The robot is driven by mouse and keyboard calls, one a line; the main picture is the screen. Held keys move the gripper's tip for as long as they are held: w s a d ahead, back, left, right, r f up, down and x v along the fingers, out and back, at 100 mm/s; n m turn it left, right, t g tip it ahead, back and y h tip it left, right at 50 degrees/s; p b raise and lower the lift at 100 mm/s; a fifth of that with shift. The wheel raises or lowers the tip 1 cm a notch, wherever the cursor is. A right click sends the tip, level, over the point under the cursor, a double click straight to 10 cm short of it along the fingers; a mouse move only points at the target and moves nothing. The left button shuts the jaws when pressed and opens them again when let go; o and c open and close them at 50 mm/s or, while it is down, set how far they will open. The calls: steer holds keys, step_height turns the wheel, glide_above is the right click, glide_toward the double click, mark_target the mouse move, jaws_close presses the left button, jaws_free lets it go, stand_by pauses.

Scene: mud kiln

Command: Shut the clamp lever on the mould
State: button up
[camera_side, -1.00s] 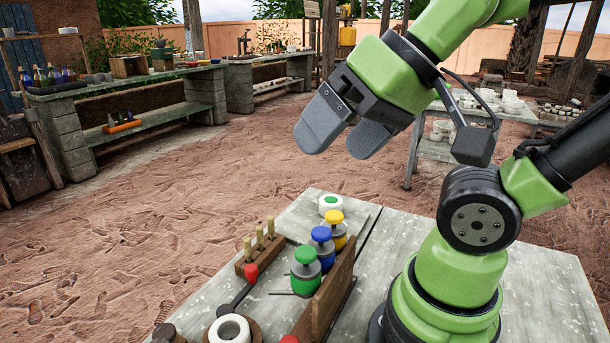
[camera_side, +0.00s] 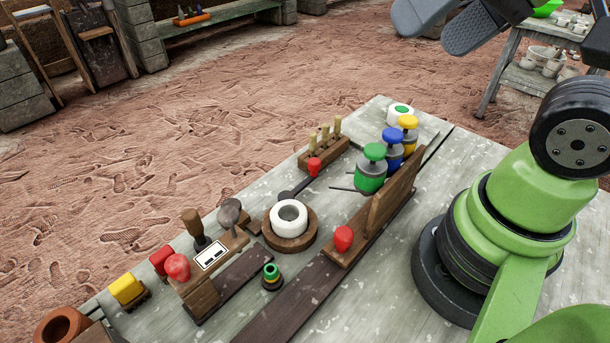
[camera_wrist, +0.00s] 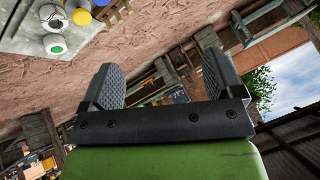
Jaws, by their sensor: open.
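A white ring-shaped mould (camera_side: 271,222) sits on a round wooden base in the middle of the table in the side view. A dark lever with a red knob (camera_side: 314,167) slants away from beside it towards the back; it looks like the clamp lever, swung outward. I cannot make out its pivot. My gripper (camera_side: 447,22) is at the top right of the side view, high above the table and far from the lever, open and empty. In the wrist view my gripper (camera_wrist: 160,78) shows two spread fingers with nothing between them; no lever is clear there.
Behind the lever is a wooden rack of pegs (camera_side: 323,150). Green, blue and yellow-topped jars stand by an upright wooden board (camera_side: 392,200) with a red knob (camera_side: 343,238) at its front. A wooden block with another red knob (camera_side: 177,266) stands front left.

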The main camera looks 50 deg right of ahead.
steer(key=shift+w+a, duration=0.1)
steer(key=c, duration=0.3)
steer(key=w+a+y, duration=0.1)
steer(key=w, duration=0.1)
steer(key=w+a+m, duration=0.1)
steer(key=w+a, duration=0.1)
steer(key=w+a+r+m+t+y, duration=0.1)
steer(key=w, duration=0.1)
steer(key=shift+w+a+y, duration=0.15)
steer(key=shift+a+y, duration=0.15)
jaws_close()
steer(key=w+a+f+m+t+h, duration=0.1)
steer(key=w+a+f+m, duration=0.3)
steer(key=w+m, duration=0.35)
steer(key=s+d+f+m+g+h, duration=0.1)
steer(key=s+f+m+g+h, duration=0.1)
steer(key=f, duration=0.5)
steer(key=s+d+f+m+g+h, duration=0.1)
steer(key=f+m+g+h, duration=0.2)
steer(key=f+m+h, duration=0.3)
step_height(320, 180, down, 2)
steer(key=shift+s+d+f+g+h, duration=0.2)
steer(key=shift+s+d+g+h, duration=0.2)
steer(key=shift+h, duration=0.7)
